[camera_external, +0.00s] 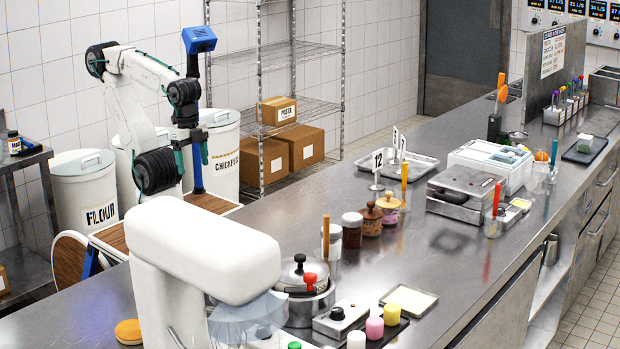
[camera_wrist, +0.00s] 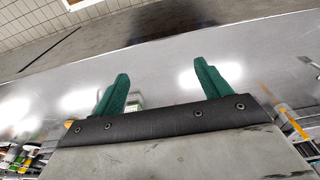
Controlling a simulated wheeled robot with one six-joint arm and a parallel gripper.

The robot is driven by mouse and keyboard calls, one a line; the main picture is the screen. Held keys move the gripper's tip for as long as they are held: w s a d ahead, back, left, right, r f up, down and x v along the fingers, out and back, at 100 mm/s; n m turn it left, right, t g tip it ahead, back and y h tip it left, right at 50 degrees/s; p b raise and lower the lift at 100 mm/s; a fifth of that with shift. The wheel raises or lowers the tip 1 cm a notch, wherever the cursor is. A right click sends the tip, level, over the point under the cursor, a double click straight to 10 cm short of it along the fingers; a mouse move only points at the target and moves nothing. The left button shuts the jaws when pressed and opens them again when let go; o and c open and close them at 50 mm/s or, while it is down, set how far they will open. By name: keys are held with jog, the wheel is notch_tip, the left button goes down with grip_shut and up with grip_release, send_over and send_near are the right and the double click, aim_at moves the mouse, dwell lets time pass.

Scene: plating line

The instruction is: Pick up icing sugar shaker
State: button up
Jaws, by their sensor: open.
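I cannot make out the shaker in the wrist view.
A white stand mixer (camera_external: 200,245) fills the near left. A lidded pot (camera_external: 308,298), a knob box (camera_external: 340,316) and coloured pots stand at the front. A tray (camera_external: 410,166) with number signs and a grill press (camera_external: 462,190) stand behind.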

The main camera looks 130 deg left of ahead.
jog(key=shift+o, duration=0.2)
dwell(0.4)
jog(key=w+d+f+n+t+h, duration=0.1)
jog(key=w+d+t, duration=0.3)
jog(key=w, duration=1.2)
jog(key=w+d+n+t, duration=0.25)
jog(key=w+t, duration=0.25)
jog(key=w, duration=1.1)
jog(key=n+y, duration=0.5)
jog(key=y, duration=0.5)
send_near(332, 236)
jog(key=shift+w+a+f, duration=0.2)
jog(key=shift+a+f, duration=0.25)
jog(key=shift+f, duration=0.15)
jog(key=shift+w+a+f, duration=0.2)
jog(key=shift+a+f, duration=0.25)
jog(key=shift+f, duration=0.15)
jog(key=shift+s+a+f+n+y, duration=0.1)
jog(key=shift+a+f+n+y, duration=0.2)
jog(key=shift+a+y, duration=0.3)
jog(key=x, duration=0.7)
jog(key=shift+a, duration=0.3)
jog(key=c, duration=1.1)
